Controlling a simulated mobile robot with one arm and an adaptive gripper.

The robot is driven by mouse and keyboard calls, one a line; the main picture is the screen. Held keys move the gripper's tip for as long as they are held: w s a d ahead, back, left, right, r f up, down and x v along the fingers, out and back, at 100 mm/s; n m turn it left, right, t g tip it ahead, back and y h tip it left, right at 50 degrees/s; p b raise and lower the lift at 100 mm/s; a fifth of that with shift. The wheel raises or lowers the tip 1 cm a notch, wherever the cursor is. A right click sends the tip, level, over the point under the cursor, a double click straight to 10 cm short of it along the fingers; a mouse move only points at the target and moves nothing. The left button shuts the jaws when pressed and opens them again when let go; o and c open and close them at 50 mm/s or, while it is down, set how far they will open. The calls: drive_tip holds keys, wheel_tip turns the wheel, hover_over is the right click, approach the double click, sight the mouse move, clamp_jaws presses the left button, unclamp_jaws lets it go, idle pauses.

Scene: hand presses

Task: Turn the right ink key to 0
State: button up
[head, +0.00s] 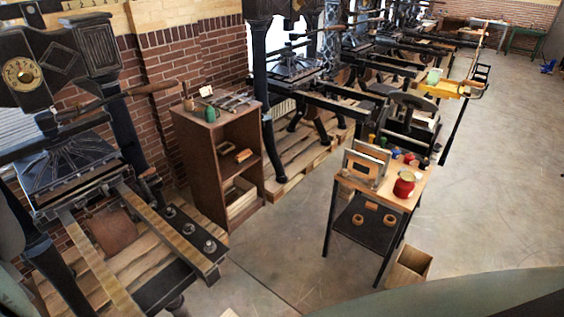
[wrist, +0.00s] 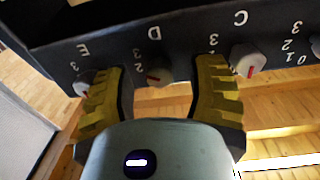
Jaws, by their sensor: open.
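In the wrist view a dark panel (wrist: 190,32) shows upside down, with letters E, D and C and small digits. Grey ink keys with red marks sit along its edge: one by E (wrist: 82,88), one by D (wrist: 157,77) and one by C (wrist: 248,60). A further key is cut off at the right edge. My gripper (wrist: 157,66) is open, its yellow fingers on either side of the D key. The left finger overlaps the E key in the picture. I cannot tell whether either finger touches a key. My gripper does not show in the head view.
In the head view a press bed (head: 155,225) stands at lower left, beside a brown cabinet (head: 205,160). A small work table (head: 418,190) with a red pot (head: 404,185) stands right of centre. The concrete floor (head: 490,180) at right is clear.

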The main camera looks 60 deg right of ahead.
drive_tip(key=shift+w+a+r+b, duration=0.1)
drive_tip(key=shift+a+b, duration=0.4)
drive_tip(key=shift+a, duration=0.45)
clamp_jaws()
